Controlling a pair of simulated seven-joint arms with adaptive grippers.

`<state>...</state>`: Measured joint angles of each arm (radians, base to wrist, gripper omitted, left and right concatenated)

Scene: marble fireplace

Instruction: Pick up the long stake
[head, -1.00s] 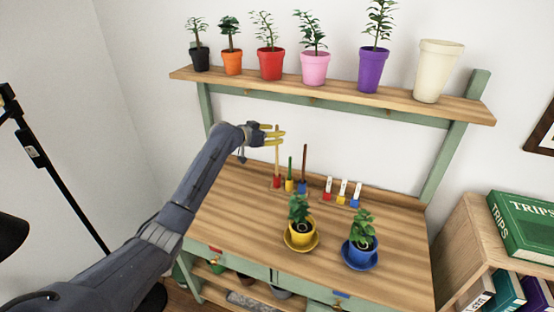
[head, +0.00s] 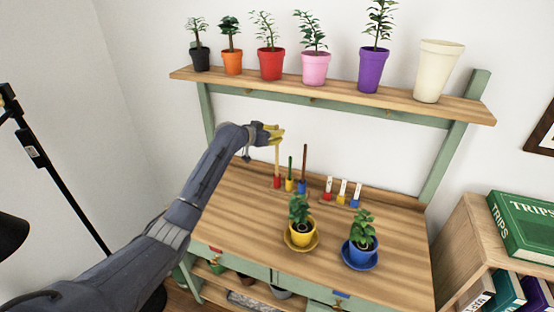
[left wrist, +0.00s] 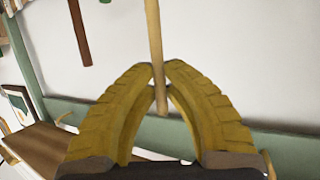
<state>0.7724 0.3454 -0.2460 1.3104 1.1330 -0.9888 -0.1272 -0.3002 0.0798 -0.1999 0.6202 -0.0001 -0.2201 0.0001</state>
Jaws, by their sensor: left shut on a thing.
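A tall tan stake (head: 277,162) stands upright in a red holder (head: 277,183) at the back left of the wooden bench. My left gripper (head: 279,135) is shut on it near its top. In the left wrist view, both yellow fingertips (left wrist: 166,68) pinch the tan stake (left wrist: 154,30), whose end sticks out past them. A shorter green stake (head: 290,168) stands in a yellow holder, and a brown stake (head: 304,165) in a blue holder, to its right. The brown stake also shows in the left wrist view (left wrist: 80,30), apart from the fingers. My right gripper is out of view.
Potted plants and an empty cream pot (head: 438,70) line the shelf (head: 340,97) above. White tags (head: 342,190) in coloured holders stand right of the stakes. A yellow pot (head: 301,232) and a blue pot (head: 362,248) stand farther forward. The bench's left side is clear.

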